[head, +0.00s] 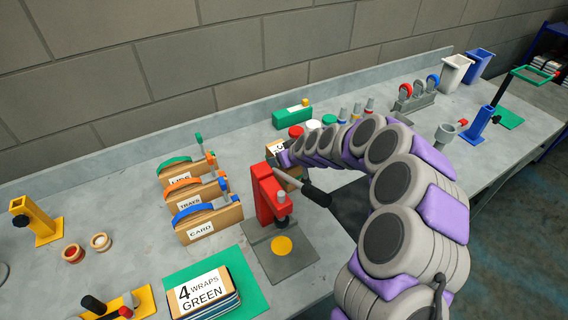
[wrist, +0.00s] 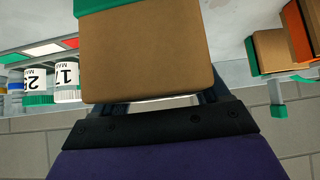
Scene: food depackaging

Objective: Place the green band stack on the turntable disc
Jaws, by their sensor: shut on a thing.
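My gripper (wrist: 152,100) is shut on a brown block with a green band along its top edge, which I take as the green band stack (wrist: 148,55). In the head view the arm reaches behind the red press, and a brown labelled piece (head: 291,183) shows there, partly hidden by the press and arm. The fingertips are hidden in that view. A round yellow disc (head: 282,245) lies flat and bare on the grey plate in front of the press. I cannot tell whether it is the turntable disc.
The red press (head: 265,195) with a black handle stands close to my arm. Three labelled brown holders (head: 208,222) stand left of it. A "4 WRAPS GREEN" card stack (head: 205,295) lies on a green mat (head: 245,283). Labelled jars (wrist: 67,80) show at left in the wrist view.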

